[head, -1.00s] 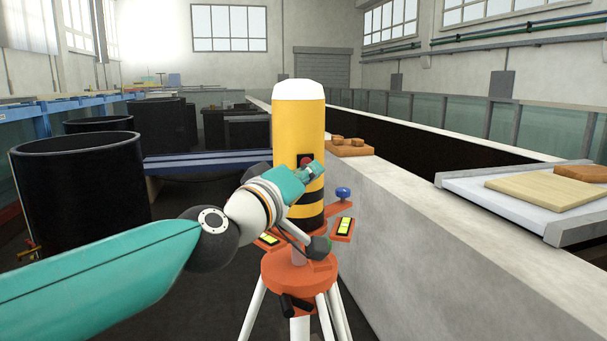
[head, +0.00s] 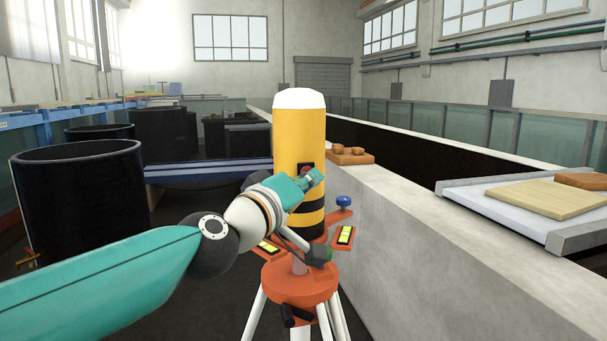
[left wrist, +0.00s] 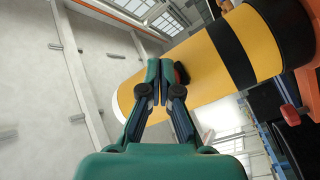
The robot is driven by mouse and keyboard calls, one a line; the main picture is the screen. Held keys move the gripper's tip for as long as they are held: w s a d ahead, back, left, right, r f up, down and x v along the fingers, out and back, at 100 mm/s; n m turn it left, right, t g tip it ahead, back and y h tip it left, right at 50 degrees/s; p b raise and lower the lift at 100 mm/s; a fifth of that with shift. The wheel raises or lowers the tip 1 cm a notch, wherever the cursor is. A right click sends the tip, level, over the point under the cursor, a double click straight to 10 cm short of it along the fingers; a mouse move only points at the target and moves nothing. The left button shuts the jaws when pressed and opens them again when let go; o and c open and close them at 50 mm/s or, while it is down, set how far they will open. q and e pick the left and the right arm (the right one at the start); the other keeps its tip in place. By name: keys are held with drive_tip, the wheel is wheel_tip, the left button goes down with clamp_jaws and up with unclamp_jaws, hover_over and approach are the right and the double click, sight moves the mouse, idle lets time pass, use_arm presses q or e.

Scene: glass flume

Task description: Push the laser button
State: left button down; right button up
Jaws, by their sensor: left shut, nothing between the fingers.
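The laser (head: 299,130) is a yellow upright cylinder with a white top and black bands, on an orange and white tripod (head: 300,285). Its red button (head: 306,168) sits on a small dark plate on the side facing me, partly hidden behind my left gripper. My left gripper (head: 319,175) is shut and empty, just in front of the laser beside the button. In the left wrist view the shut fingertips (left wrist: 158,68) are right beside the dark red-edged button (left wrist: 182,73). I cannot tell whether they touch it. My right gripper is not in view.
The tripod head carries a blue knob (head: 343,202) and yellow level vials (head: 345,235). A concrete wall (head: 420,220) runs close along the right, with boards (head: 535,196) on it. A black tub (head: 80,205) stands at left.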

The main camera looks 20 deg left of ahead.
use_arm(q)
drive_tip(key=shift+w+a, duration=0.1)
idle(0.5)
drive_tip(key=shift+w+a+r, duration=0.1)
drive_tip(key=shift+w+a, duration=0.1)
drive_tip(key=shift+w, duration=0.15)
idle(0.5)
drive_tip(key=shift+s+d, duration=0.3)
drive_tip(key=shift+s, duration=0.1)
idle(0.3)
drive_tip(key=s+d+p, duration=0.2)
drive_tip(key=s, duration=0.1)
drive_tip(key=s+d+p, duration=0.1)
drive_tip(key=s+p, duration=0.1)
drive_tip(key=shift+d, duration=0.15)
